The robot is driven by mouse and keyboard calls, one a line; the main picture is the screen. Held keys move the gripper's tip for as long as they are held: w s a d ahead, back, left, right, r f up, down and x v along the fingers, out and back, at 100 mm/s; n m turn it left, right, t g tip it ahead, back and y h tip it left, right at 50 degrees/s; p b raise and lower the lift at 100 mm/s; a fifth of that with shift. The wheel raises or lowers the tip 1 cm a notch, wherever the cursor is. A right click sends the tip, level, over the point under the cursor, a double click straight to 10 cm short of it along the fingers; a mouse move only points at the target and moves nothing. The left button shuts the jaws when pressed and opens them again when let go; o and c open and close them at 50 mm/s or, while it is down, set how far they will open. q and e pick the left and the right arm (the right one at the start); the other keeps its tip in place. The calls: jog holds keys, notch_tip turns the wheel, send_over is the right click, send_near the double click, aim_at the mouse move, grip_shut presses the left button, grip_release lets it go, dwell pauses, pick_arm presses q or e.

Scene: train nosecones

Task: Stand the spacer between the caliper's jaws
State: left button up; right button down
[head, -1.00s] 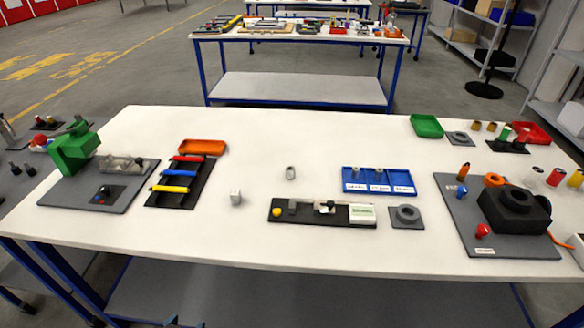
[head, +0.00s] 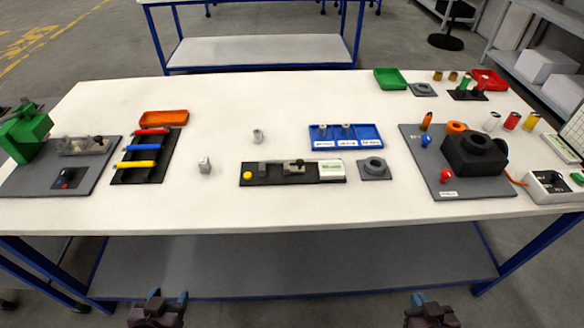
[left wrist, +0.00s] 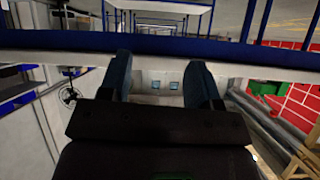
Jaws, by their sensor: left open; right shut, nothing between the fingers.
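The caliper (head: 250,181) is a dark bench fixture with a yellow button, grey jaws and a white-and-green display box, near the table's front middle. The gap between its jaws (head: 275,170) looks empty. A small grey cylinder (head: 257,138), likely the spacer, stands alone on the table behind the caliper. Similar grey cylinders (head: 347,130) stand in a blue labelled tray (head: 337,145). My left gripper (head: 166,297) is open and empty, below and in front of the table; its fingers also show in the left wrist view (left wrist: 162,85). My right gripper (head: 428,299) is shut and empty, also in front of the table.
A black rack (head: 146,157) with coloured bars and a green-clamp fixture lie left. A black housing (head: 473,155) stands right. The table's front strip is clear.

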pick_arm(q)
jog(key=shift+w+r, duration=0.1)
pick_arm(e)
jog(key=shift+w+r, duration=0.15)
jog(key=shift+w, duration=0.2)
